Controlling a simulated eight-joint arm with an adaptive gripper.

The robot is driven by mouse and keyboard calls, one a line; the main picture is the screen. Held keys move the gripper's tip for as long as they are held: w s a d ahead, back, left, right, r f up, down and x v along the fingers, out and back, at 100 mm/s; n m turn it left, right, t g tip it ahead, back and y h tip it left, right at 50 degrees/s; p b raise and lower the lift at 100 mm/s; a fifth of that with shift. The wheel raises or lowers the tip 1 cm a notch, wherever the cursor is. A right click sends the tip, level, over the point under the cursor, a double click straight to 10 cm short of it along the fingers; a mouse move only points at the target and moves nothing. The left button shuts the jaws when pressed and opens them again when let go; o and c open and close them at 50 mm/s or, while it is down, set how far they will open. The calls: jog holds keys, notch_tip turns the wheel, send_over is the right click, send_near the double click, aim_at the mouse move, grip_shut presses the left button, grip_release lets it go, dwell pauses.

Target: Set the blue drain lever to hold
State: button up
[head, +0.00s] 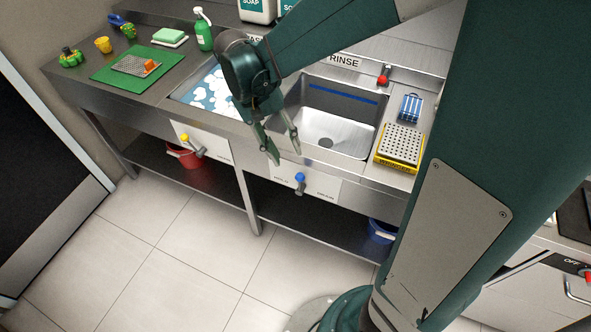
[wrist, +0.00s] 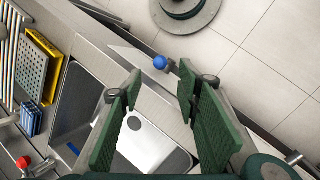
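The blue drain lever (head: 299,178) is on the white front panel below the rinse sink. Its round blue knob is at the upper end of a short stem. A small label that seems to read HOLD is to its left and one that seems to read DRAIN is to its right. My gripper (head: 284,152) is open and empty in front of the sink edge, just above and left of the lever. In the wrist view the blue knob (wrist: 160,62) shows beyond the gap between the open fingers (wrist: 159,82), apart from them. Most of the stem is hidden there.
The rinse sink (head: 335,134) is empty. A yellow lever (head: 186,140) is on the panel to the left. A yellow-rimmed perforated rack (head: 400,146) and a blue rack (head: 411,108) stand to the right. A red-knobbed tap (head: 383,78) is behind. The floor (head: 170,240) in front is clear.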

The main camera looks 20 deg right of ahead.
aim_at(300, 177)
jog(key=s+d+f+n+t+y+p, duration=0.1)
jog(key=n+p, duration=0.1)
jog(key=n, duration=0.5)
jog(key=s+f+n+y+p, duration=0.1)
jog(key=s+n, duration=0.1)
jog(key=n, duration=0.6)
jog(key=s+d+f+n+t+p, duration=0.1)
jog(key=s+n+p, duration=0.1)
jog(key=n, duration=0.5)
jog(key=shift+d+f+n+t+y+p, duration=0.3)
jog(key=shift+f+y, duration=0.1)
jog(key=n, duration=0.1)
jog(key=w+f+n, duration=0.1)
jog(key=n, duration=0.1)
jog(key=n+t, duration=0.1)
jog(key=n, duration=0.1)
jog(key=shift+w+d+f, duration=0.15)
jog(key=shift+w+d, duration=0.1)
jog(key=shift+d, duration=0.1)
jog(key=shift+f+b, duration=0.95)
jog(key=shift+f, duration=2.95)
